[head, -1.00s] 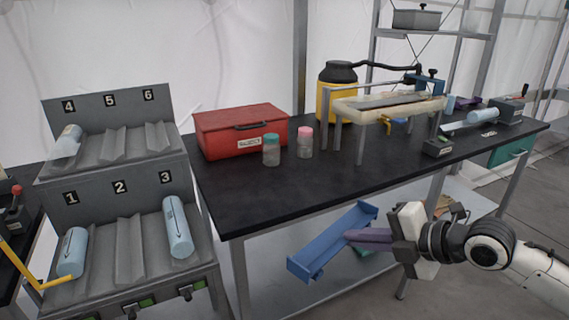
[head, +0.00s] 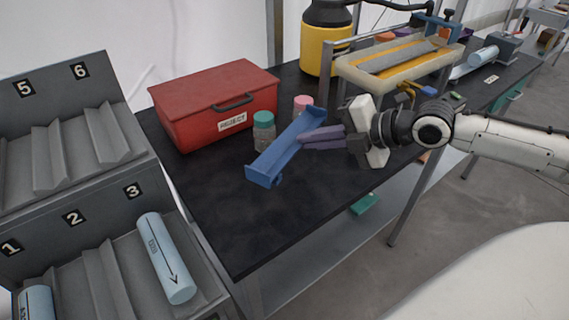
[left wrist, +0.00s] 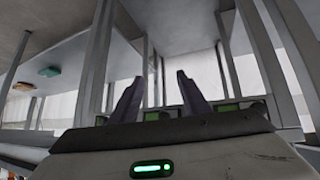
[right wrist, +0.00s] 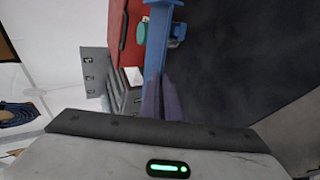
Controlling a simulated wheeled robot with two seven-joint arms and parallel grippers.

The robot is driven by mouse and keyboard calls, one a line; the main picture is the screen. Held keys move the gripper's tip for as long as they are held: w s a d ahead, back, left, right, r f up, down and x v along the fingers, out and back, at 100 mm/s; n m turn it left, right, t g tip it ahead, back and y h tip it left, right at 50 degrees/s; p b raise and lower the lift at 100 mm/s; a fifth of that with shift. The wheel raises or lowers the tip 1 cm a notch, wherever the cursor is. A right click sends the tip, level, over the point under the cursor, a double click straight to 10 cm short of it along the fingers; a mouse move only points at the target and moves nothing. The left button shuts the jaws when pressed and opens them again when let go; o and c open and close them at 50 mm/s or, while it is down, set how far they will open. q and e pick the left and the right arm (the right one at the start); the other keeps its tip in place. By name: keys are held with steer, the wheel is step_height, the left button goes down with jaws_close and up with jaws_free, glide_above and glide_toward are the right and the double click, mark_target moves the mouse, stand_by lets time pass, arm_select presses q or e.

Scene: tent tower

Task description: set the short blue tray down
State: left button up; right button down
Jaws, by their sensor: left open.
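The short blue tray (head: 283,148) appears in the head view over the black table, slanting from lower left to upper right. It overlaps the jars in the picture. My right gripper (head: 308,138) is shut on the tray's right side. In the right wrist view the tray (right wrist: 157,45) runs up from between the purple fingers (right wrist: 161,95). I cannot tell whether its underside touches the tabletop. My left gripper (left wrist: 158,92) shows only in the left wrist view, open and empty, facing grey frame posts.
The black table (head: 230,215) has free room in front of the tray. A red box (head: 215,100), a teal-lidded jar (head: 264,128) and a pink-lidded jar (head: 303,103) stand behind it. A yellow container (head: 322,42) is farther back. A numbered grey rack (head: 100,215) stands left.

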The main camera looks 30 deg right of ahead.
steer(key=b, duration=0.1)
glide_above(310, 184)
step_height(310, 184, down, 5)
steer(key=shift+r, duration=0.2)
steer(key=shift+f+b, duration=0.35)
steer(key=shift+f, duration=1.9)
steer(key=c, duration=2.4)
jaws_free()
steer(key=shift+f, duration=0.15)
steer(key=shift+c, duration=0.2)
steer(key=shift+o, duration=0.8)
